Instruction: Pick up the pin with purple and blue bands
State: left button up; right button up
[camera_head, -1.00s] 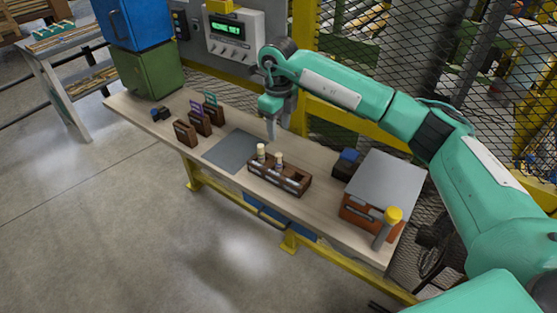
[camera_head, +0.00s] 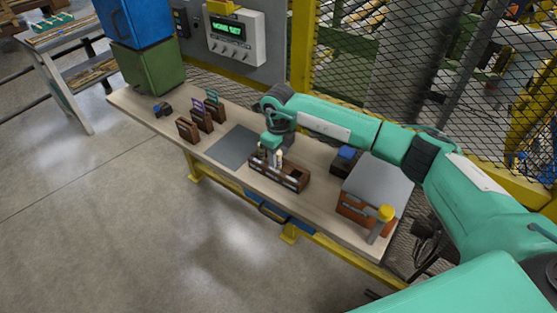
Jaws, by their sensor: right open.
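A dark wooden rack (camera_head: 293,181) with compartments stands on the bench and holds pale upright pins. One pin (camera_head: 281,159) shows at the rack's middle. The bands' colours are too small to make out, so I cannot tell which pin is purple and blue. My right gripper (camera_head: 268,157) is open and points down at the rack's left end. It hides the rack's left pin, and I cannot tell whether its fingers are around that pin. My left gripper is out of view.
A grey mat (camera_head: 234,146) lies left of the rack. Small brown holders with coloured tags (camera_head: 203,116) stand farther left. A grey-topped box (camera_head: 379,180), a post with a yellow cap (camera_head: 385,214) and a blue-topped block (camera_head: 347,154) stand right. Mesh fencing is behind.

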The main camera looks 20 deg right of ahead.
grip_shut()
jog(key=shift+r, duration=0.1)
jog(key=shift+r+b, duration=0.3)
jog(key=shift+r, duration=0.2)
notch_tip(320, 180, up, 18)
jog(key=b, duration=0.5)
jog(key=s+d+f+n, duration=0.1)
jog(key=s+f+n, duration=0.5)
jog(key=n, duration=0.8)
jog(key=s+d+f+n, duration=0.1)
jog(key=s+f+n, duration=0.5)
jog(key=s+n, duration=0.4)
jog(key=n, duration=0.4)
jog(key=shift+f, duration=0.4)
